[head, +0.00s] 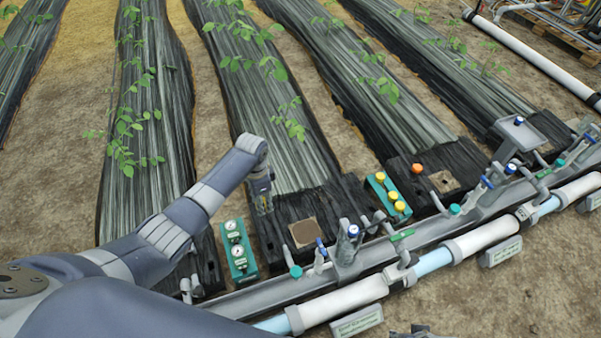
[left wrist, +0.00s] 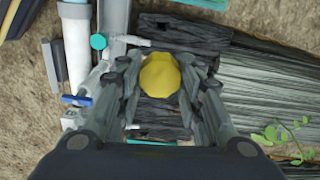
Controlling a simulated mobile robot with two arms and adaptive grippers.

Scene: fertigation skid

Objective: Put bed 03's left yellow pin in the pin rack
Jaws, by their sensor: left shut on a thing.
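My left gripper (head: 264,206) is over the near end of a black-covered bed, pointing down. In the left wrist view the gripper (left wrist: 158,95) is shut on a yellow pin (left wrist: 160,74), whose rounded yellow top shows between the fingers. The pin's lower part is hidden, so I cannot tell if it is clear of the bed. In the head view the held pin is hidden by the gripper. A teal block with three yellow-topped pins, apparently the pin rack (head: 379,188), lies to the right of the gripper. My right gripper is not in view.
A teal panel with two gauges (head: 239,248) stands just left of the gripper. A brown square plate (head: 305,232) lies to its right. Small valves (head: 347,240) and a long pipe (head: 350,297) run along the front. An orange knob (head: 417,168) sits beyond the rack.

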